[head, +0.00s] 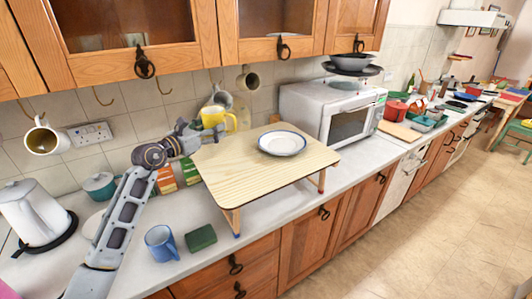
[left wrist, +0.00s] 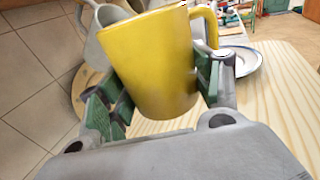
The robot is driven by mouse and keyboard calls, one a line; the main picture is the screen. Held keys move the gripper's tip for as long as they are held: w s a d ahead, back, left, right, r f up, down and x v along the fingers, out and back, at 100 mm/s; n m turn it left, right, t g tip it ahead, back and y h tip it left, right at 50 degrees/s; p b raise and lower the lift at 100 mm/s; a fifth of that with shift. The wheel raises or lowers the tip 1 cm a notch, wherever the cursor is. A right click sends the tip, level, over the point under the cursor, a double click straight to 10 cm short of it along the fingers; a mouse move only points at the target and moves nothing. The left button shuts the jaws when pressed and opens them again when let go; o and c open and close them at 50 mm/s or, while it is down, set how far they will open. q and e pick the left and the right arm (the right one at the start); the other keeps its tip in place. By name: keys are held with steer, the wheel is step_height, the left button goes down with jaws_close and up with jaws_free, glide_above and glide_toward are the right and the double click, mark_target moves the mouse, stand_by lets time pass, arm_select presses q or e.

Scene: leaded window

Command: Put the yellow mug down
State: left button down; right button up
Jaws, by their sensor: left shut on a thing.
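The yellow mug (head: 213,117) is held by my left gripper (head: 198,130) near the back left of a small wooden table (head: 225,173). In the left wrist view the mug (left wrist: 150,65) fills the middle, tilted a little, between the green pads of my left gripper (left wrist: 155,95). Its handle points to the right. The gripper is shut on the mug's body. Whether the mug's base touches the tabletop is hidden. My right gripper is not in view.
A white plate with a blue rim (head: 282,143) lies on the small table, whose front left is bare. A blue mug (head: 161,243) and green block (head: 201,238) sit on the counter in front. A microwave (head: 330,110) stands to the right. Mugs hang on wall hooks behind.

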arm_select(q)
steer(key=shift+s+a+r, duration=0.15)
steer(key=shift+s+r, duration=0.1)
steer(key=shift+s, duration=0.05)
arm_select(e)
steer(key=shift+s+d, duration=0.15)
arm_select(q)
steer(key=shift+w+f, duration=0.1)
steer(key=shift+w, duration=0.1)
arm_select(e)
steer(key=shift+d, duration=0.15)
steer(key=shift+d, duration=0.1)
arm_select(q)
steer(key=shift+s+f, duration=0.1)
steer(key=shift+f, duration=0.05)
glide_above(215, 161)
step_height(215, 161, down, 5)
steer(key=shift+s, duration=0.15)
steer(key=shift+f, duration=0.45)
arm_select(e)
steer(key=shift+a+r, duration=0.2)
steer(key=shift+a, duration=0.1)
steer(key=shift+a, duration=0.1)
